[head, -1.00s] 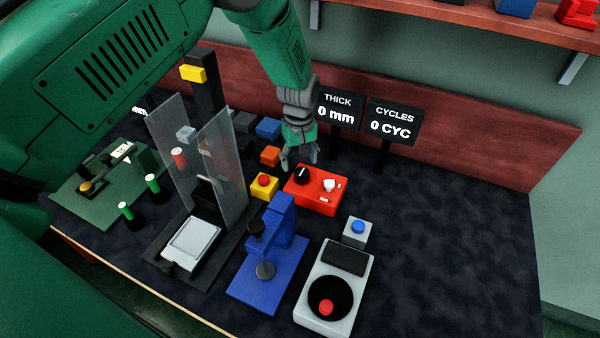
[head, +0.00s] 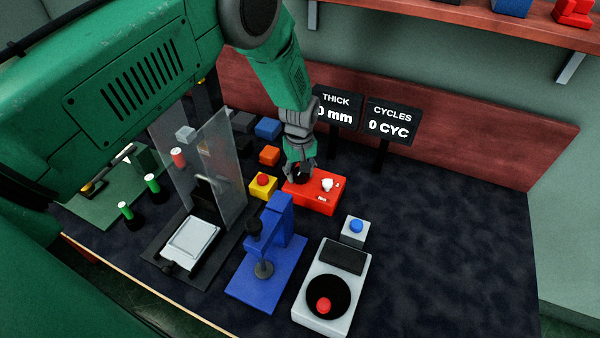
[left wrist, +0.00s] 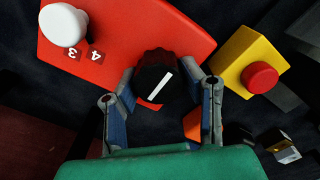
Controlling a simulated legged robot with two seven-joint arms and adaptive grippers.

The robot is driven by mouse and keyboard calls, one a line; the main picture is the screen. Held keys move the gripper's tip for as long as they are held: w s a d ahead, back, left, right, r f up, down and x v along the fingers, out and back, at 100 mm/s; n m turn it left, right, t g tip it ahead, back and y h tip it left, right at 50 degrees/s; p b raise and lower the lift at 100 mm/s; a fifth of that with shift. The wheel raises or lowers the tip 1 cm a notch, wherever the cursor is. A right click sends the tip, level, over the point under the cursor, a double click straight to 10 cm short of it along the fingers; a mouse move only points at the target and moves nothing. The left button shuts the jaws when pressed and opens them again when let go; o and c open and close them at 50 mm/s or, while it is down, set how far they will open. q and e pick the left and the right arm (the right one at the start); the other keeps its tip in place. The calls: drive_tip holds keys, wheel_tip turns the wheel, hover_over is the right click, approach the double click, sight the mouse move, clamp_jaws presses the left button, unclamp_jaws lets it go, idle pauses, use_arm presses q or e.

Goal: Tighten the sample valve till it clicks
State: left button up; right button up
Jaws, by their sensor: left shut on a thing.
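A red box (head: 313,198) on the dark table carries a black knob (left wrist: 153,70) with a white pointer line and a white knob (head: 327,185). In the left wrist view the red box (left wrist: 140,30) has the white knob (left wrist: 63,25) at upper left, with the labels 3 and 4 beside it. My left gripper (head: 301,178) comes down from above onto the black knob. In the left wrist view its two fingers (left wrist: 164,82) are closed on the knob's sides. No label names the sample valve. My right gripper is not in view.
A yellow box with a red button (head: 263,182) stands close left of the red box. A blue press (head: 268,265) and a grey device with a red button (head: 350,305) stand in front. Two signs (head: 392,122) stand behind. The table's right side is clear.

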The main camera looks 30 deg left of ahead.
use_arm(q)
drive_tip(key=shift+d+m, duration=0.2)
drive_tip(key=shift+m, duration=0.1)
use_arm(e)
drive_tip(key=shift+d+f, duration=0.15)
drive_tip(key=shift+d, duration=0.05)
use_arm(q)
drive_tip(key=shift+a+m+b, duration=0.1)
drive_tip(key=shift+m+b, duration=0.25)
drive_tip(key=shift+m, duration=0.55)
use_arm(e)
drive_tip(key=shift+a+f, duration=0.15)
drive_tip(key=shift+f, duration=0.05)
use_arm(q)
drive_tip(key=m, duration=0.3)
drive_tip(key=shift+s+b, duration=0.1)
drive_tip(key=shift+b, duration=0.25)
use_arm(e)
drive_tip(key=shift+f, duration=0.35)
use_arm(q)
drive_tip(key=m, duration=0.6)
drive_tip(key=shift+b, duration=0.35)
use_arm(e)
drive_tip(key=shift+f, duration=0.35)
use_arm(q)
drive_tip(key=shift+m, duration=0.3)
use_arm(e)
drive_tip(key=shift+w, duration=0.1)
